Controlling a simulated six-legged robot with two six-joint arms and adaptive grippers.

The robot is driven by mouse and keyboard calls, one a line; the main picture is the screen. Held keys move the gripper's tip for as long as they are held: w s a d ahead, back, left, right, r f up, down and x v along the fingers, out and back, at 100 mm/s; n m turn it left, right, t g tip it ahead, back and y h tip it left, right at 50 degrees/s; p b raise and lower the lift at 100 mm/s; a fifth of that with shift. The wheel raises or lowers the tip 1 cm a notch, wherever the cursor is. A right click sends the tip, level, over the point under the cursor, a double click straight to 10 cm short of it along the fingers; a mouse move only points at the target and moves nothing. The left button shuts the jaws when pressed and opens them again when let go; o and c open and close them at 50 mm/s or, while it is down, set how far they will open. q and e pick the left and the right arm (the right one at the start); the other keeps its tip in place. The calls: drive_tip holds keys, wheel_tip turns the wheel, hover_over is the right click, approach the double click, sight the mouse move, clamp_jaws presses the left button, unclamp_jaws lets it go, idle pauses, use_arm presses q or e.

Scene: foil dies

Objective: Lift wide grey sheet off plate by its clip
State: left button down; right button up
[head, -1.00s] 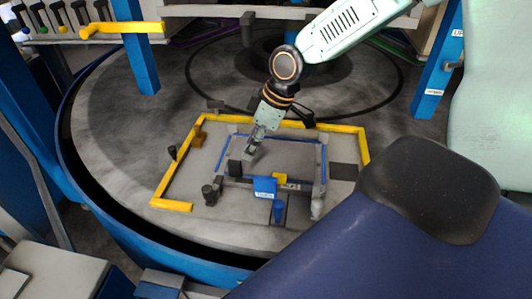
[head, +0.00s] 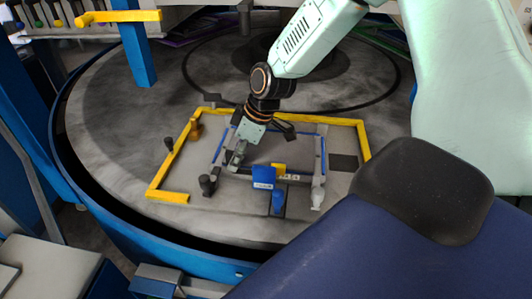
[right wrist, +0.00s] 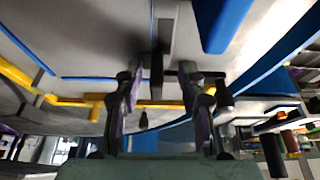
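The wide grey sheet (head: 285,153) lies flat inside the yellow-edged plate (head: 345,127), with blue strips along its sides. My right gripper (head: 236,161) is low at the sheet's left front part and hides most of what is under it. In the right wrist view the right gripper (right wrist: 165,100) has its two fingers well apart. A dark upright piece, seemingly the clip (right wrist: 157,72), shows between them, with gaps on both sides; I cannot tell how deep it sits between the fingers. My left gripper is out of view.
A blue tag (head: 264,178) and a yellow block (head: 279,169) stand at the sheet's front edge. A blue post (head: 277,201), a dark post (head: 207,185) and a pale post (head: 318,198) stand nearby. The round grey table (head: 120,110) is clear to the left.

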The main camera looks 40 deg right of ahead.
drive_tip(key=shift+w+d+f, duration=0.25)
drive_tip(key=shift+w+d, duration=0.05)
drive_tip(key=shift+s+r, duration=0.15)
drive_tip(key=shift+s, duration=0.1)
drive_tip(key=shift+c, duration=1.1)
drive_tip(key=shift+s+a+r, duration=0.2)
drive_tip(key=shift+s, duration=0.05)
drive_tip(key=c, duration=0.3)
drive_tip(key=shift+w+f, duration=0.15)
drive_tip(key=shift+w, duration=0.1)
clamp_jaws()
